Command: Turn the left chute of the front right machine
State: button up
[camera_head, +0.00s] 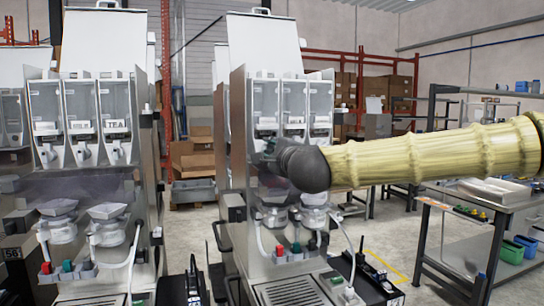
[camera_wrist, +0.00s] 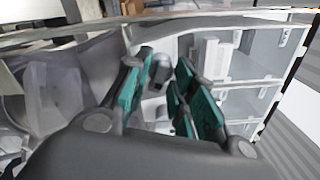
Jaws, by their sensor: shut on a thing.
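The right one of the two dispenser machines (camera_head: 290,180) stands at the centre of the head view, with a row of clear-fronted canisters. My arm reaches in from the right across its front. My gripper (camera_head: 266,148) is at the lower part of the leftmost canister (camera_head: 265,103) and hides its outlet there. In the wrist view, my gripper (camera_wrist: 161,82) has its green-padded fingers on either side of the left chute (camera_wrist: 158,72), a small pale grey part, and is shut on it. The chute's exact turn angle is hard to tell.
The other machine (camera_head: 88,150), with a TEA label, stands close on the left. Funnels and coloured buttons (camera_head: 296,249) sit below the canisters. A workbench (camera_head: 490,225) with green and blue bins stands at right.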

dwell(0.4)
jog(key=o, duration=0.7)
jog(key=shift+f, duration=0.1)
